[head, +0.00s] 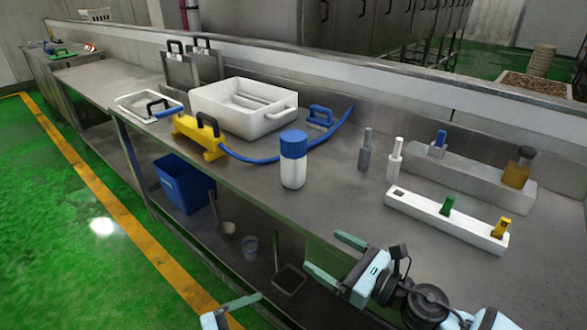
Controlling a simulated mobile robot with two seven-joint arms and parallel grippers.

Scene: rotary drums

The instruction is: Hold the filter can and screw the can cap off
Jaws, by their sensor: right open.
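The filter can (293,172) is white and stands upright on the metal counter. Its blue can cap (293,144) sits on top. My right gripper (322,251) is open and empty, in front of the counter's near edge, below and to the right of the can. Its two teal fingers are spread and point up and to the left. My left gripper (240,303) shows only in part at the bottom edge, below the can and apart from it. The rest of it is cut off by the frame, so its opening is unclear.
A white tub (243,120) and a yellow tool with a black handle (200,138) stand left of the can. A blue hose (240,157) passes behind it. Bottles (395,160) and a white rack (440,215) stand right. Counter around the can is mostly clear.

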